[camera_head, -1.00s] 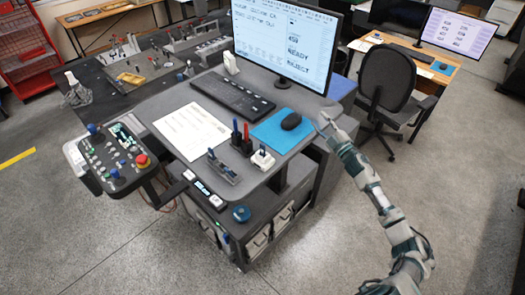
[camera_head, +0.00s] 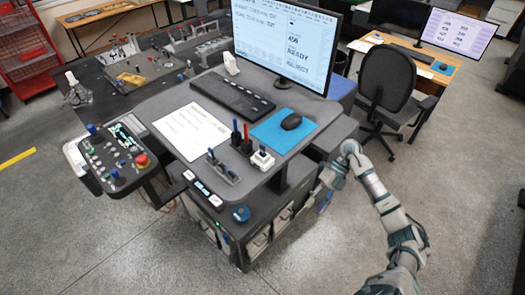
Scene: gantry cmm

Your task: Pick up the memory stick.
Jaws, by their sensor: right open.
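I cannot pick out the memory stick for certain. A small dark-blue piece (camera_head: 262,150) stands upright in a white block (camera_head: 262,161) near the desk's front right edge, and it may be the stick. My right gripper (camera_head: 328,189) is open and looks empty. It is to the right of the white block, beyond the desk's right side, apart from the desk items. Its fingertips are small and hard to make out. My left gripper is not in view.
The grey desk (camera_head: 160,103) holds a keyboard (camera_head: 233,95), a paper sheet (camera_head: 190,130), a monitor (camera_head: 287,42), a mouse (camera_head: 291,121) on a blue pad (camera_head: 272,135), and a grey fixture (camera_head: 223,172). A control panel (camera_head: 115,158) stands left.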

